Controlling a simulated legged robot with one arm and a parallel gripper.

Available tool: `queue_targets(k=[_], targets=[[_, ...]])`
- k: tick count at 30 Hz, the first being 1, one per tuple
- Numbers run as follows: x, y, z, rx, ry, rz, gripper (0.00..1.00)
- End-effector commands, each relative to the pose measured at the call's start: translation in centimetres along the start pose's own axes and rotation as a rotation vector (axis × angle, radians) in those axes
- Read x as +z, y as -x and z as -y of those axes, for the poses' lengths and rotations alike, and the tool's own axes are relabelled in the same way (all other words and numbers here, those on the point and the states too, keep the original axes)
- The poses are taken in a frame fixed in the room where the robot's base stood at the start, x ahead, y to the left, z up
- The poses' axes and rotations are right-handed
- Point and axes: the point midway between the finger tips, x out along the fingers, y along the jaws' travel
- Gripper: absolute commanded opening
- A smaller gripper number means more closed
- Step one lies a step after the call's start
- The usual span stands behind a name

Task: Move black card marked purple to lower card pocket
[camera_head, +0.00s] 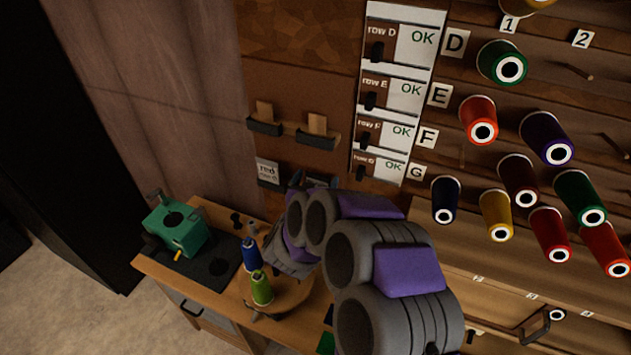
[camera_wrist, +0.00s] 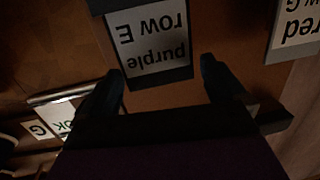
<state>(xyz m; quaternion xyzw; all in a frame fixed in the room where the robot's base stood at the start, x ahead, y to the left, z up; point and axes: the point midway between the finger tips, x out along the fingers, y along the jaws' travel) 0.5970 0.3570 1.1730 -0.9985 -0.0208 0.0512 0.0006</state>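The black card with a white label reading "purple row E" (camera_wrist: 157,58) appears upside down in the wrist view. Its far end meets a dark holder (camera_wrist: 112,5) at the top edge, which looks like the lower right pocket. My gripper (camera_wrist: 160,72) has its two fingers apart, one at each side of the card, with a visible gap at the right finger. In the head view my gripper (camera_head: 312,182) is at the board's lower right, and my arm hides most of the card and pocket there.
A "red row G" card (camera_head: 267,171) sits in the lower left pocket. Row labels marked OK and thread spools on pegs are to the right. A bench with a green machine (camera_head: 178,232) and spools is below.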

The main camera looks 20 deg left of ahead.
Motion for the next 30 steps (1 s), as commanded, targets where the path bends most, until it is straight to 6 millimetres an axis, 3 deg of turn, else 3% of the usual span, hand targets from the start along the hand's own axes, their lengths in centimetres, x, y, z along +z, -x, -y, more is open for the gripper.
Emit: queue_targets(k=[11, 17, 30], targets=[[0.0, 0.8, 0.0, -0.002, -0.001, 0.002, 1.0], [-0.1, 4.2, 0.2, -0.005, -0.002, 0.001, 1.0], [0.1, 13.8, 0.3, -0.004, 0.0, 0.003, 1.0]])
